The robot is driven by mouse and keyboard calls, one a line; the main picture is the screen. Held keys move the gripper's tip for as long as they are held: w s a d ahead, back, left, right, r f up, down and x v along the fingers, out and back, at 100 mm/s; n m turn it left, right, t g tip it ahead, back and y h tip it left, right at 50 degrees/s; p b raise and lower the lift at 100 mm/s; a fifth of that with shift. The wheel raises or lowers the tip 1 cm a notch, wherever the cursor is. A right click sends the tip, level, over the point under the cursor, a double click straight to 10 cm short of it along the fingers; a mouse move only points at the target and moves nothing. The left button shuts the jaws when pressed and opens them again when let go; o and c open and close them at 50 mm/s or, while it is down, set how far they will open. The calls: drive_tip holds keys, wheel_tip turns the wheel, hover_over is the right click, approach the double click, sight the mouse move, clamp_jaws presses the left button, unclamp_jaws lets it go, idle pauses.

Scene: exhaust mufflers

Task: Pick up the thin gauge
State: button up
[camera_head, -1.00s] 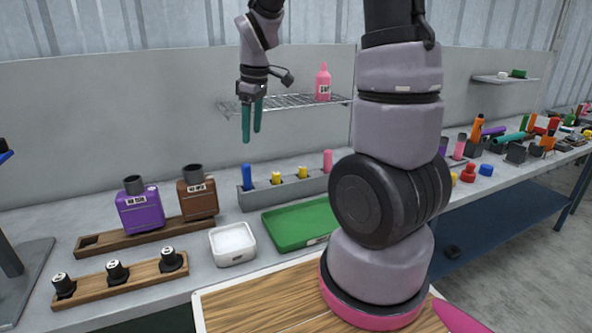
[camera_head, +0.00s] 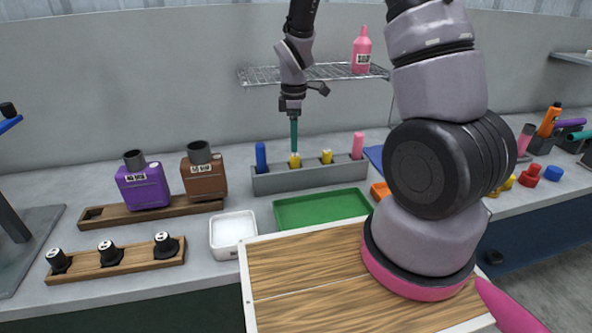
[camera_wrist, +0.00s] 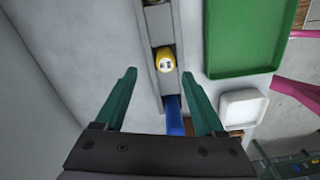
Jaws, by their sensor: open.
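A grey rack (camera_head: 312,178) on the bench holds a blue cylinder (camera_head: 261,157), two yellow plugs, the left (camera_head: 294,161) and the right (camera_head: 327,157), and a pink cylinder (camera_head: 357,146). I cannot tell which one is the thin gauge. My gripper (camera_head: 294,146) is open and empty, with teal fingers pointing down above the left yellow plug. In the wrist view, the fingers (camera_wrist: 158,75) spread on both sides of the rack. The left yellow plug (camera_wrist: 165,60) with a pale label on top shows just beyond the fingertips, and the blue cylinder (camera_wrist: 174,116) between the fingers.
A green tray (camera_head: 322,209) and a white dish (camera_head: 233,228) lie in front of the rack. Purple (camera_head: 143,188) and brown (camera_head: 204,178) canisters stand at left. A wire shelf (camera_head: 330,72) with a pink bottle (camera_head: 362,52) hangs behind my arm.

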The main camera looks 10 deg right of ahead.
sight(295, 155)
drive_tip(key=f, duration=0.5)
drive_tip(key=shift+s, duration=0.4)
clamp_jaws()
